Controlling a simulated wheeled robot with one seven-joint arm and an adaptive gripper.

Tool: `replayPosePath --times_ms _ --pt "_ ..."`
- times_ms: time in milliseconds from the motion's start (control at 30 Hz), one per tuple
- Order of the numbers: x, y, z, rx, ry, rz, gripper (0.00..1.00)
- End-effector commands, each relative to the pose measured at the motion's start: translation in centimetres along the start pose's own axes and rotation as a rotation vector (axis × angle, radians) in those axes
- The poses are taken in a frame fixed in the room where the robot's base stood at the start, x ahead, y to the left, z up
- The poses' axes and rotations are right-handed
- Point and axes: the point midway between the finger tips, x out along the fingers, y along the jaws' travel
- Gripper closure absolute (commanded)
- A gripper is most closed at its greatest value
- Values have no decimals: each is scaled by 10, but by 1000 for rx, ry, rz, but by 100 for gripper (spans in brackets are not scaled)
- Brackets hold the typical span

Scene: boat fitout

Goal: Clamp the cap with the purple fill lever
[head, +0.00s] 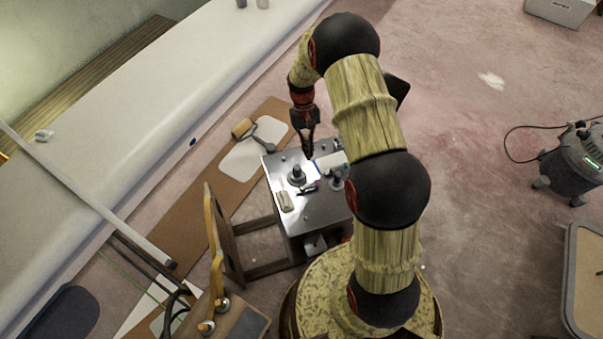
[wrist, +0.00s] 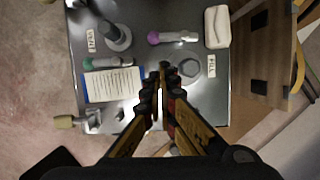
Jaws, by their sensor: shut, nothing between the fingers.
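The purple lever (wrist: 155,38) lies on the steel top with its silver end pointing right in the wrist view; it shows small in the head view (head: 315,185). A round grey fitting (wrist: 188,68), seemingly the cap, sits beside the FILL label (wrist: 211,66); it also shows in the head view (head: 297,173). My gripper (wrist: 163,78) is shut and empty, pointing down over the top, its tips overlapping the left side of this fitting in the wrist view. In the head view my gripper (head: 308,152) is by the fitting's far right. I cannot tell whether they touch.
A wooden frame (head: 226,235) stands left of the box.

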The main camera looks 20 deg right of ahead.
Motion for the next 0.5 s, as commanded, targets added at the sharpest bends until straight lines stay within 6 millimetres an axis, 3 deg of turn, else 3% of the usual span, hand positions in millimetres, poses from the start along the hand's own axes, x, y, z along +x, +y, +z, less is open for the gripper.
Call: replayPosePath --times_ms 200,500 --pt "-22 2 -25 -8 49 5 100" --pt "-23 2 -23 -16 43 6 100"
